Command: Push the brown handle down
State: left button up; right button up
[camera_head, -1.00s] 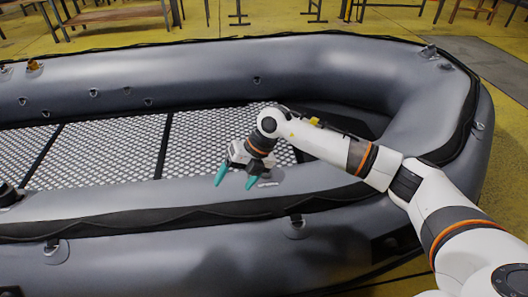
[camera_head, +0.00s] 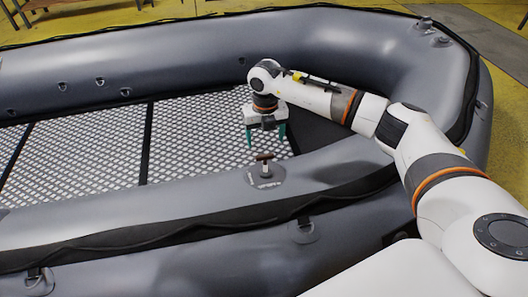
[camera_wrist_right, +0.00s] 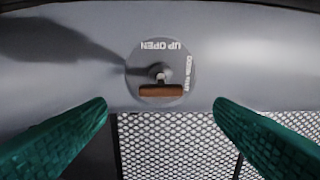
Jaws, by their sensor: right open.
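The brown handle (camera_head: 264,157) is a short bar on a metal post, standing raised above a round grey plate (camera_head: 265,177) on the boat's near inner tube. In the right wrist view the handle (camera_wrist_right: 161,91) lies crosswise, with white "UP OPEN" lettering on the plate around it. My right gripper (camera_head: 266,142) points down just above and behind the handle. Its green fingers are open and empty. In the wrist view the fingers (camera_wrist_right: 160,105) stand apart on either side of the handle, not touching it. My left gripper is out of view.
The grey inflatable boat (camera_head: 350,65) fills the view. Its mesh floor (camera_head: 90,150) lies beyond the handle, below the tube. Strap patches (camera_head: 304,231) sit on the near outer tube. The space around the handle is clear.

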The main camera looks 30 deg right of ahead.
aim_at(265, 156)
notch_tip(265, 156, down, 7)
jog(key=shift+f+b, duration=0.1)
jog(key=shift+b, duration=0.4)
